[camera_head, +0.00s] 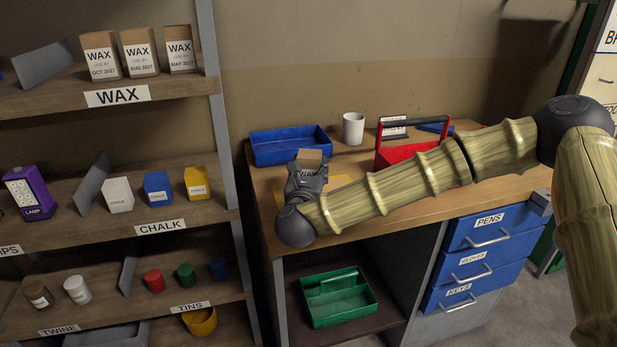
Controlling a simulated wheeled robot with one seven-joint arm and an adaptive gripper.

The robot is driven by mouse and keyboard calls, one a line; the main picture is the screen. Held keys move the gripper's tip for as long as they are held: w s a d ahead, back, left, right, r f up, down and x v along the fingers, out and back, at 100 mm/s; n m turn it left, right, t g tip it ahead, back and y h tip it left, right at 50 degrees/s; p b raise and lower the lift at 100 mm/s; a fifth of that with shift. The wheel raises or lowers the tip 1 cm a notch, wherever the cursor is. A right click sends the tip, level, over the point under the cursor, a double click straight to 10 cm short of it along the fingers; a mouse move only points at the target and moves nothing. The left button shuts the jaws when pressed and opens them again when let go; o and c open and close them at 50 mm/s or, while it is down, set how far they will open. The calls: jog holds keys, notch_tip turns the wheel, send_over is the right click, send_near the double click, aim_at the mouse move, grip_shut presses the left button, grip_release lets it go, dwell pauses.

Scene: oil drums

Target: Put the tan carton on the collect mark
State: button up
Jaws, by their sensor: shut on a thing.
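The tan carton (310,156), with part of the word WAX showing, is in my gripper (307,172) over the left part of the desk. The gripper is shut on it and hides most of its lower part. I cannot tell whether the carton touches the desk.
A blue tray (291,147), a white cup (353,128) and a red caddy (392,155) stand on the desk (265,178). A green caddy (337,298) sits below. Shelves at left hold wax cartons (138,52), chalk boxes (158,188) and tins (186,275).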

jog(key=shift+w+a+f, duration=0.1)
jog(key=shift+w, duration=0.25)
jog(key=shift+f+p, duration=0.3)
jog(key=shift+f, duration=1.35)
jog(key=shift+f, duration=0.15)
jog(key=o, duration=1.1)
jog(key=shift+o, duration=0.2)
jog(key=s, duration=0.4)
jog(key=s+b, duration=0.1)
jog(key=s, duration=0.3)
jog(key=s+a, duration=0.1)
jog(key=s, duration=0.3)
